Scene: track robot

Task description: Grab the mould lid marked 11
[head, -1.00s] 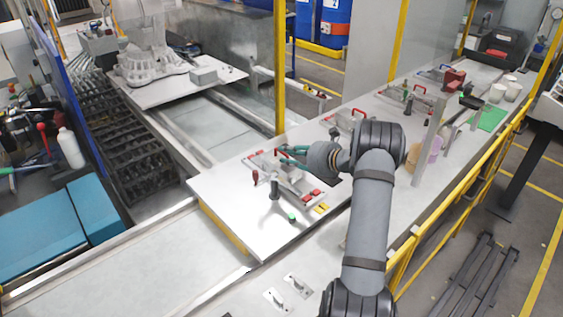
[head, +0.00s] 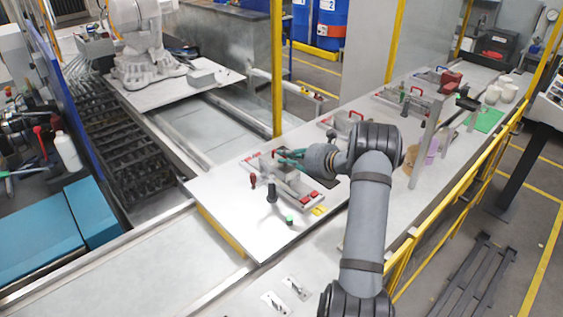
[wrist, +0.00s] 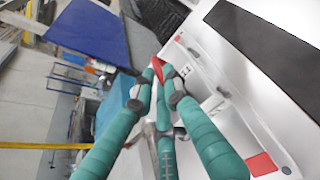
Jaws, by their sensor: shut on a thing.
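The mould lid (wrist: 215,88) is a pale plate with dark slots, seen at the right of the wrist view. In the head view the mould assembly (head: 312,186), with red parts, lies on the near end of the white bench. In the head view my gripper (head: 281,154) is at the assembly's back edge, where the fingers partly hide the handle. I cannot tell whether the lid is lifted.
A black upright post (head: 272,191) and a green button (head: 289,219) stand in front of the assembly. More fixtures with red handles (head: 356,115) are farther along the bench. A yellow post (head: 278,70) rises behind it. A yellow rail (head: 450,205) runs along the right side.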

